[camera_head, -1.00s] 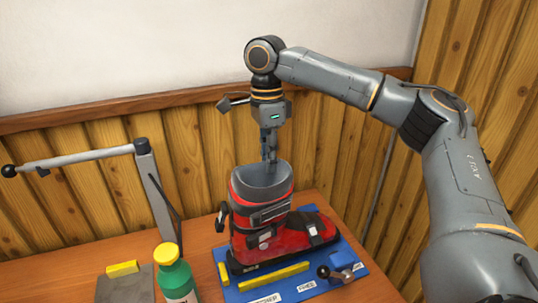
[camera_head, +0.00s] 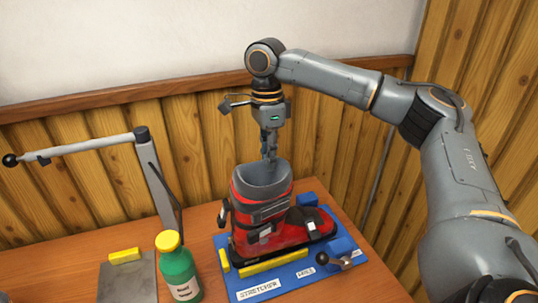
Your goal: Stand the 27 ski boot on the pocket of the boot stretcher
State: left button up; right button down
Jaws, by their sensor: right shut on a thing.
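The ski boot (camera_head: 275,222) is red and black with a grey cuff and stands upright, toe to the right. It is at the blue boot stretcher (camera_head: 235,290), between yellow strips at its heel and along its near side. The boot hides the pocket, and I cannot tell whether the sole touches the base. My right gripper (camera_head: 269,155) points down from above and is shut on the boot's cuff rim; its fingertips are partly hidden inside the cuff. My left gripper is not in view.
A green bottle with a yellow cap (camera_head: 180,268) stands left of the stretcher. Farther left is a grey plate (camera_head: 125,280) with a yellow block and a lever arm (camera_head: 75,149). A black-knobbed handle (camera_head: 340,262) sits at the stretcher's front right. A plank wall is behind.

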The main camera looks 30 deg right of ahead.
jog(key=shift+f, duration=0.15)
jog(key=c, duration=1.2)
grip_release()
jog(key=shift+s, duration=0.1)
